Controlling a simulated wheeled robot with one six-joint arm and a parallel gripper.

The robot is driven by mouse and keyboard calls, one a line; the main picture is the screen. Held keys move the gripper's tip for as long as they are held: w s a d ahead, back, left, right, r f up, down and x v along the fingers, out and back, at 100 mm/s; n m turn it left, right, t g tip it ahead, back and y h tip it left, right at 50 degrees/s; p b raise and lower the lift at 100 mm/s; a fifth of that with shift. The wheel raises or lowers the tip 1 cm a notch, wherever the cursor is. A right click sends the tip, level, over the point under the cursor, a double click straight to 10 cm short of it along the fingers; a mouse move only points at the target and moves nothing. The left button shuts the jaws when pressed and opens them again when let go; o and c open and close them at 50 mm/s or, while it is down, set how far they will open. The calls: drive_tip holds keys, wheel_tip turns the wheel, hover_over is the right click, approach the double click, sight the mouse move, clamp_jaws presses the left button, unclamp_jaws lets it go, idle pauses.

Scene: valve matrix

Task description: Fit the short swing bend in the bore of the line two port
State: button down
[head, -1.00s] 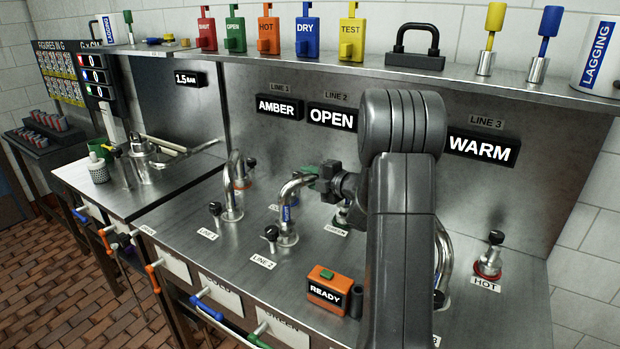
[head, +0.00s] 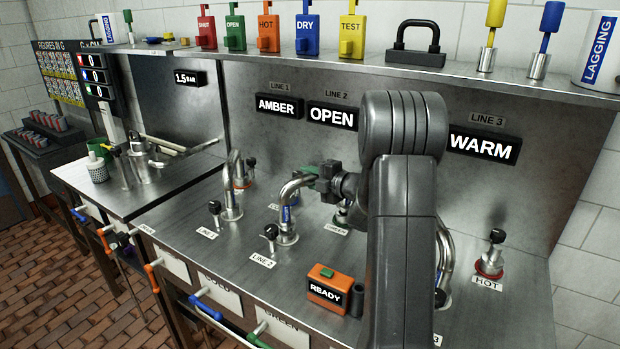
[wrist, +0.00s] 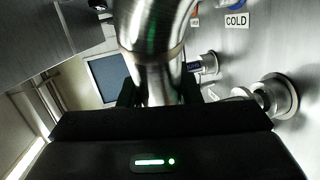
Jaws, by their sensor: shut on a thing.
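The short swing bend (head: 292,189) is a shiny curved steel pipe with a blue band low on its upright leg. It also fills the upper middle of the wrist view (wrist: 150,50). My gripper (head: 312,176) is shut on the bend near its upper end. The bend's lower end is at the line two port (head: 287,238), a round steel collar behind the LINE 2 label. From these views I cannot tell how deep it sits in the bore. The far end of the bend is hidden by my gripper.
A black-knobbed valve (head: 271,232) stands just left of the port. Another bent pipe (head: 232,190) stands at line one, further left. An orange READY box (head: 328,290) sits in front. My arm hides much of line three. The counter between line two and the READY box is clear.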

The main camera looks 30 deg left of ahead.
drive_tip(key=shift+f+b, duration=1.35)
drive_tip(key=shift+b, duration=0.05)
drive_tip(key=c, duration=1)
unclamp_jaws()
drive_tip(key=shift+o, duration=0.2)
drive_tip(key=shift+d, duration=0.15)
drive_tip(key=b+v, duration=0.1)
drive_tip(key=v, duration=1.2)
drive_tip(key=shift+s+d, duration=0.2)
drive_tip(key=shift+d, duration=0.1)
wheel_tip(320, 180, up, 8)
drive_tip(key=p, duration=0.5)
